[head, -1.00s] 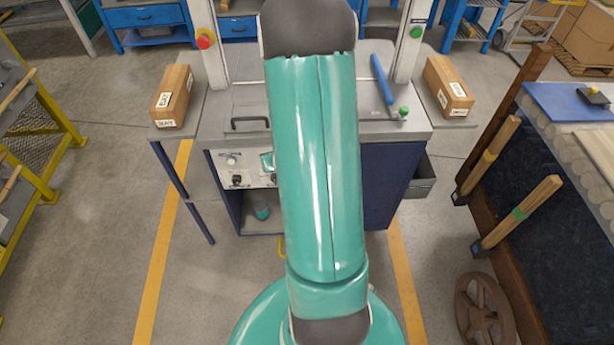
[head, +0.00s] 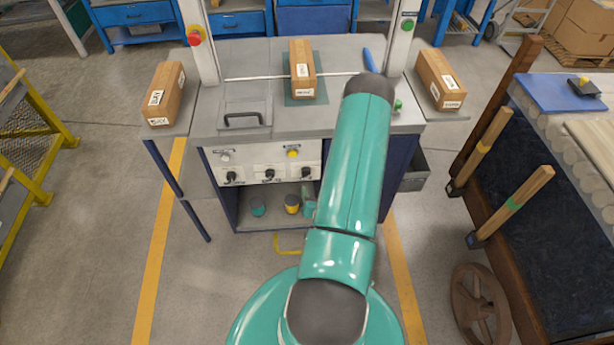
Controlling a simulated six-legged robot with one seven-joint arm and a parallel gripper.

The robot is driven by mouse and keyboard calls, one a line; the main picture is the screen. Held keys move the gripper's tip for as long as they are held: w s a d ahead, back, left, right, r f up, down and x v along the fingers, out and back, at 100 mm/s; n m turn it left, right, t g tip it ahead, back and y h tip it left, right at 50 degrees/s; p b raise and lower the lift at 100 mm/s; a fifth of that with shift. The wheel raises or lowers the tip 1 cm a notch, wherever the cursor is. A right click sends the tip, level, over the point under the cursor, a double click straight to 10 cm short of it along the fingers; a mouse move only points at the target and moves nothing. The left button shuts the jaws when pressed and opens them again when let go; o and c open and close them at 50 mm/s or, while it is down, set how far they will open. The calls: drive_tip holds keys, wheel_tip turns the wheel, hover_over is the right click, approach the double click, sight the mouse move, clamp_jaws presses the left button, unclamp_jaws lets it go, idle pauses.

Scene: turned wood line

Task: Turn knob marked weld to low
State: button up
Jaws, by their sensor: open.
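A control panel (head: 250,160) is on the front of the grey-topped machine, left of my raised arm. It has a row of black knobs: a left one (head: 231,176), a middle one (head: 269,174) and a right one (head: 306,172) close to my arm's edge. Their markings are too small to read, so I cannot tell which is marked weld or where each points. Above them are a pale round control (head: 225,156) and a yellow one (head: 292,153). My gripper is not seen; my arm hides the area right of the panel.
A brown box (head: 302,70) stands on the machine top, with another on each side wing (head: 165,95) (head: 440,80). A handled lid (head: 243,118) is at the top's left. A teal container (head: 257,207) and a yellow one (head: 292,204) sit on the shelf below.

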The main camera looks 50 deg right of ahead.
sight(307, 176)
drive_tip(key=x, duration=1.1)
drive_tip(key=shift+w+d, duration=0.1)
drive_tip(key=shift+d, duration=0.05)
drive_tip(key=c, duration=1)
